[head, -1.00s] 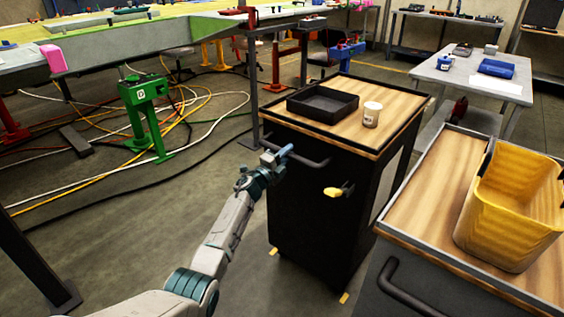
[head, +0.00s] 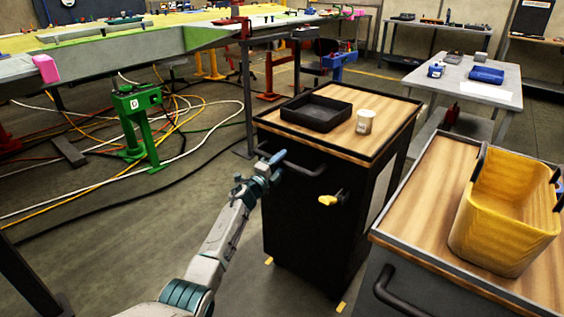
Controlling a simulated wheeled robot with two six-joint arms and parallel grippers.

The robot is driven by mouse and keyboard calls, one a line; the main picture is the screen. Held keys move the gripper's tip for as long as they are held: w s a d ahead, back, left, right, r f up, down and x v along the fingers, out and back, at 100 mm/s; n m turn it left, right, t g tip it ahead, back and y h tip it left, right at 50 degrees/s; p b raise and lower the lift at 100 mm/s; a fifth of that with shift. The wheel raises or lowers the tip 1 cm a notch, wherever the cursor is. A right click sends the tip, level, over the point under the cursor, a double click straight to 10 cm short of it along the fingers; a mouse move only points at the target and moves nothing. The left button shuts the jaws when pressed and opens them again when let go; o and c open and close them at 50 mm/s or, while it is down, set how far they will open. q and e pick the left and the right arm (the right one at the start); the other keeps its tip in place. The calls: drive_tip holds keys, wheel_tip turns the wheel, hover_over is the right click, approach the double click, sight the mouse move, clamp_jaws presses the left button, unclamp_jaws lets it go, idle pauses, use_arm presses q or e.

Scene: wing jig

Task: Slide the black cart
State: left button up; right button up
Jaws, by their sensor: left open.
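The black cart (head: 300,215) stands in the middle of the head view, with a wood top and a black bar handle (head: 305,169) on its near side. A black tray (head: 316,111) and a pale cup (head: 365,121) stand on its top. A yellow-handled latch (head: 329,199) is on its front. My left gripper (head: 273,163) is open at the left part of the handle. I cannot tell whether the bar lies between its fingers. My right gripper is not seen.
A second dark cart (head: 418,217) with a yellow bin (head: 505,215) stands close on the right. Cables and a green stand (head: 139,115) are on the floor at left. A grey table (head: 455,80) stands behind right. Yellow floor marks (head: 341,307) lie at the cart's base.

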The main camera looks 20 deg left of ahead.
use_arm(q)
drive_tip(key=p+v, duration=0.1)
drive_tip(key=v, duration=0.9)
drive_tip(key=shift+s+p, duration=0.15)
drive_tip(key=shift+p, duration=0.2)
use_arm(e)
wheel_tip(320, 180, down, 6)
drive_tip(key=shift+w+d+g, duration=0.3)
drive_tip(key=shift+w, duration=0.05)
use_arm(q)
drive_tip(key=shift+f, duration=0.1)
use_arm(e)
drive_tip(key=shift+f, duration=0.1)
